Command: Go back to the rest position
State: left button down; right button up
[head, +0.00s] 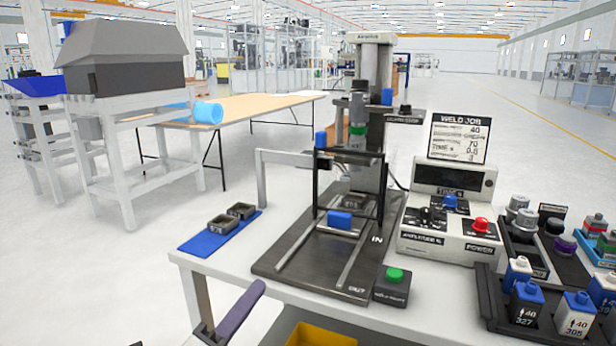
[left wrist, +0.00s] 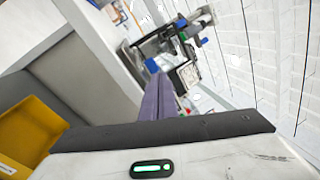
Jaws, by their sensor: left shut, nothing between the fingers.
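My left gripper (head: 256,290) shows at the bottom of the head view, in front of the white table's (head: 215,265) front edge and apart from everything on it. Its fingers are together with nothing between them. In the left wrist view the shut purple-grey fingers (left wrist: 153,68) point up toward the bench machine. My right gripper is in neither view.
The table holds a dark welding fixture (head: 285,258) with a blue block (head: 340,220), a green-button box (head: 392,286), a control box (head: 447,215) and a blue mat (head: 195,243) with two small trays. A yellow bin (head: 320,335) sits below the front edge.

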pick_arm(q)
jog(key=s+a+f+n+g+y+p, duration=0.1)
jog(key=s+a+f+n+y, duration=0.15)
jog(key=f+n, duration=0.35)
jog(key=s+a+f+n+g+y, duration=0.1)
jog(key=s+a+f+n+y, duration=0.15)
jog(key=f+n, duration=0.35)
jog(key=s+f+n+g+y+p, duration=0.1)
jog(key=s+f+n+g, duration=0.2)
jog(key=s+f+n, duration=0.3)
jog(key=s+f+n+g+y+p, duration=0.1)
jog(key=s+f+n+g, duration=0.3)
jog(key=s+f+n, duration=0.3)
jog(key=s+f, duration=0.4)
jog(key=s, duration=0.4)
jog(key=shift+s+a+n+g, duration=0.3)
jog(key=shift+s+a, duration=0.05)
jog(key=shift+a, duration=0.05)
